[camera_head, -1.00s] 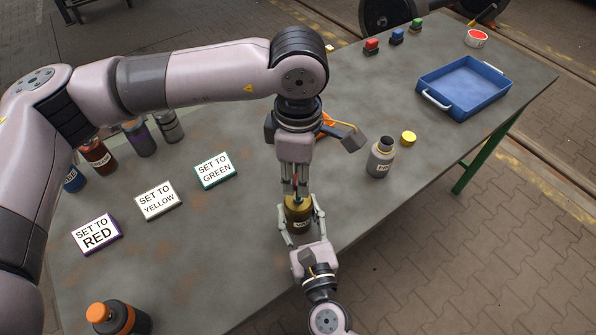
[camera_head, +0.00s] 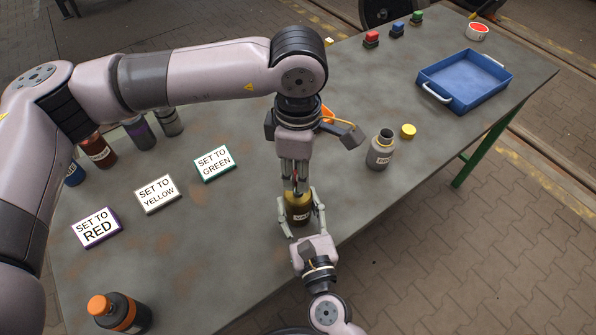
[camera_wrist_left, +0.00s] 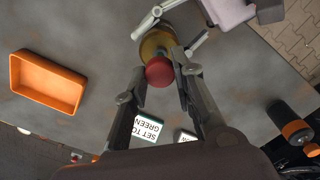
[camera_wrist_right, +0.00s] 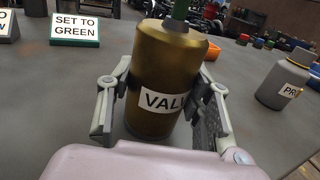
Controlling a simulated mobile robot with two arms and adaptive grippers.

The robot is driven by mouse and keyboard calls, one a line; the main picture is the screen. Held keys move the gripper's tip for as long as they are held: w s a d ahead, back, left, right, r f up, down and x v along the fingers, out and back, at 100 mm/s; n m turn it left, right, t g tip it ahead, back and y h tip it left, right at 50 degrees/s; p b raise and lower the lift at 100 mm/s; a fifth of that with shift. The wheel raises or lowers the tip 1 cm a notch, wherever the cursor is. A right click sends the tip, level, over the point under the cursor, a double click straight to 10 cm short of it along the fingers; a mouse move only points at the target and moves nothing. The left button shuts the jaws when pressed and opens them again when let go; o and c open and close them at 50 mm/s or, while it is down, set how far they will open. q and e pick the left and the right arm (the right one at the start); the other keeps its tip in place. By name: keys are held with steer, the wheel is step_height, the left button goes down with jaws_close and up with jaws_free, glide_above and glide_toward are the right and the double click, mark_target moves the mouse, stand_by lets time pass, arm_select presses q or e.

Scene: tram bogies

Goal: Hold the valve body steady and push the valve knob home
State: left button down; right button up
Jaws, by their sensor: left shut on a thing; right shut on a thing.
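The valve body (camera_head: 298,209), a brass-coloured cylinder with a white label, stands upright near the table's front edge. In the right wrist view the valve body (camera_wrist_right: 170,75) is between the two fingers of my right gripper (camera_head: 301,212), which is shut on it from the front. The red valve knob (camera_wrist_left: 159,71) shows above the body in the left wrist view. My left gripper (camera_head: 296,190) points down from above and is shut on the knob. A green stem piece (camera_wrist_right: 181,10) shows at the body's top. The fingers partly hide the knob in the head view.
Cards reading SET TO RED (camera_head: 96,228), SET TO YELLOW (camera_head: 157,194) and SET TO GREEN (camera_head: 214,163) lie to the left. A grey bottle (camera_head: 379,153) and yellow cap (camera_head: 408,130) stand right. A blue tray (camera_head: 430,86) is farther back. An orange bin (camera_wrist_left: 45,82) lies behind my left arm.

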arm_select(q)
steer(key=shift+f, duration=1.05)
steer(key=c, duration=1.3)
jaws_free()
steer(key=shift+r, duration=0.1)
arm_select(e)
steer(key=o, duration=1.3)
arm_select(q)
step_height(320, 180, up, 12)
steer(key=shift+f, duration=0.1)
